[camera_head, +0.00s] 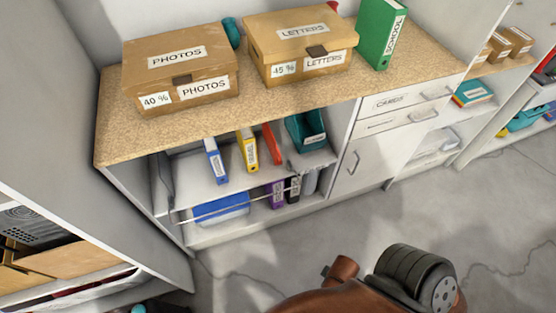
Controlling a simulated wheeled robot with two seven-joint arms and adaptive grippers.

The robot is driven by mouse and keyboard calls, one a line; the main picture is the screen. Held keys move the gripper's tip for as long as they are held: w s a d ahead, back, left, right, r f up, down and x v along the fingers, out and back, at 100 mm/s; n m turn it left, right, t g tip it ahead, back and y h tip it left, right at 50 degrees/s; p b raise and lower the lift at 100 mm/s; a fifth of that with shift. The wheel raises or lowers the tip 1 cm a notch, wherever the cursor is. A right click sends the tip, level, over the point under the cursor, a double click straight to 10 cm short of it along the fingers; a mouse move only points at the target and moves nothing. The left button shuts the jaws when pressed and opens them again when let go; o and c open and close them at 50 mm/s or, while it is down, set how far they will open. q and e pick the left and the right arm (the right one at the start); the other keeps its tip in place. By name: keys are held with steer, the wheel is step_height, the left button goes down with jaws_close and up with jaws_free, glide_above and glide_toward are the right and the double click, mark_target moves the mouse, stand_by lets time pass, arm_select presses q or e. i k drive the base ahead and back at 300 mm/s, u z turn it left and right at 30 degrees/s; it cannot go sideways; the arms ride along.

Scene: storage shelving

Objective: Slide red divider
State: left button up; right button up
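A narrow red divider (271,144) stands upright on the upper inner shelf (215,187) of the open cabinet. It is between a yellow binder (247,149) on its left and a teal file holder (307,133) on its right. It leans slightly, and its top is close under the countertop. Neither of my grippers is in view. Only a brown and black part of my own arm shows at the bottom, over the floor and apart from the shelf.
A blue binder (215,160) stands left of the yellow one. Purple (277,193) and black binders and a blue bin (220,208) are on the shelf below. The countertop (280,100) holds boxes and a green binder (381,32). The floor (300,240) in front is clear.

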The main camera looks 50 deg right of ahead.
mark_target(269, 137)
steer(key=z, duration=1.3)
